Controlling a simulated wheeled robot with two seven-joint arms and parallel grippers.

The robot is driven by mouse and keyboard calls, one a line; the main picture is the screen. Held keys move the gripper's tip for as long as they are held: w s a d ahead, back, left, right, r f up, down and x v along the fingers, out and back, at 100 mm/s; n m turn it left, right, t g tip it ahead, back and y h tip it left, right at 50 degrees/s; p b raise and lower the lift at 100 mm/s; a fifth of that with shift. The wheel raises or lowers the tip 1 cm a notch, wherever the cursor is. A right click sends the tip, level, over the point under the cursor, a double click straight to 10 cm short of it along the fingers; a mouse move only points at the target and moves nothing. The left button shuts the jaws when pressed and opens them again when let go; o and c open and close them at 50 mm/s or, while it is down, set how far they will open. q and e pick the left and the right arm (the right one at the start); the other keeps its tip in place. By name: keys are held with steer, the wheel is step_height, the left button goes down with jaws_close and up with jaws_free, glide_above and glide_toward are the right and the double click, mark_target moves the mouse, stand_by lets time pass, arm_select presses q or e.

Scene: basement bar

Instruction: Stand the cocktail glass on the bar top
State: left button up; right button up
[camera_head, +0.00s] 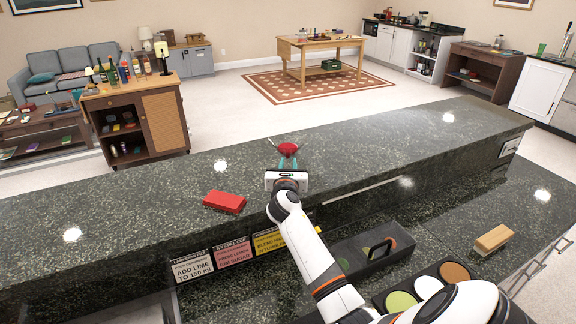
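The cocktail glass (288,149) shows as a small red bowl at the far side of the dark green bar top (130,215). Its stem and foot are mostly hidden by my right gripper, so I cannot tell whether its foot touches the stone. My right gripper (288,163) reaches in from the near side with its two teal fingers just below and in front of the bowl. A gap shows between the fingers, and they look open around or beside the stem. My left gripper is out of view.
A red block (224,202) lies on the bar top left of my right gripper. Recipe cards (230,252) hang on the near face. Below are a dark tray (345,258), coloured discs (428,287) and a wooden block (493,240). The bar top's left and right stretches are clear.

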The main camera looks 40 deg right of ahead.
steer(key=shift+o, duration=0.5)
steer(key=shift+r, duration=0.1)
steer(key=b+v, duration=0.1)
steer(key=v, duration=1.1)
steer(key=shift+b, duration=0.3)
